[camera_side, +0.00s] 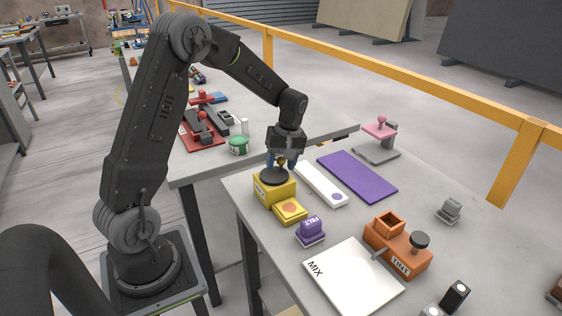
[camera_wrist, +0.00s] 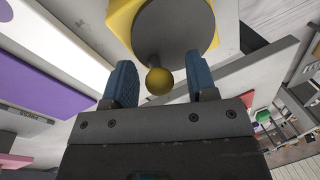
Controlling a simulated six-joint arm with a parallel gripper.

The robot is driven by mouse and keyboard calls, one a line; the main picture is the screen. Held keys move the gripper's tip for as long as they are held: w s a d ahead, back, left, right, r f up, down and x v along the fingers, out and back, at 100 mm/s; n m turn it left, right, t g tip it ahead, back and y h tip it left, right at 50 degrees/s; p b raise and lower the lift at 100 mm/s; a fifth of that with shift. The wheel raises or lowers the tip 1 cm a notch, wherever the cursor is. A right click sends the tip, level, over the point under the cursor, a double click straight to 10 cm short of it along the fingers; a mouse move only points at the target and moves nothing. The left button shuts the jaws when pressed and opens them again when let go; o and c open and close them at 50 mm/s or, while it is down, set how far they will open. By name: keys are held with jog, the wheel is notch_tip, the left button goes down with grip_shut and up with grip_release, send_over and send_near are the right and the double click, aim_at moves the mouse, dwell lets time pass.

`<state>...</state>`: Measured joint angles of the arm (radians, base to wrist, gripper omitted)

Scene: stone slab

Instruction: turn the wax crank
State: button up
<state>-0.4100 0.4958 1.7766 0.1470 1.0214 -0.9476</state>
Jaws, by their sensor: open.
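The wax crank is a yellow box (camera_side: 274,190) with a dark grey disc (camera_side: 273,176) on top, near the left edge of the slab. In the wrist view the disc (camera_wrist: 182,28) carries a round brass-yellow knob (camera_wrist: 159,81) near its rim. My gripper (camera_side: 281,163) is over the disc, pointing down. In the wrist view its two blue fingers (camera_wrist: 163,83) are open, one on each side of the knob, with a gap on both sides. The side view partly hides the knob behind the fingers.
A yellow pad with an orange spot (camera_side: 290,210) adjoins the box. A white strip (camera_side: 321,184) and purple panel (camera_side: 357,176) lie right of it. A purple FELT block (camera_side: 311,231), white MIX board (camera_side: 352,281) and orange crank unit (camera_side: 397,247) stand nearer. A green tub (camera_side: 238,146) sits behind.

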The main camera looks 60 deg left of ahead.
jog(key=c, duration=0.9)
jog(key=shift+d+m, duration=0.1)
jog(key=shift+m, duration=0.2)
jog(key=m, duration=0.2)
jog(key=d+m+y, duration=0.1)
jog(key=m, duration=0.2)
jog(key=shift+d+t, duration=0.15)
jog(key=shift+t, duration=0.25)
jog(key=m, duration=0.3)
jog(key=shift+s+d+m, duration=0.1)
jog(key=shift+d+m, duration=0.3)
jog(key=shift+s+d+m+t+y, duration=0.15)
jog(key=shift+m+t, duration=0.1)
jog(key=shift+m, duration=0.5)
jog(key=shift+s+d+m+t+y, duration=0.15)
jog(key=shift+m+t, duration=0.1)
jog(key=shift+m, duration=0.5)
jog(key=shift+w, duration=0.1)
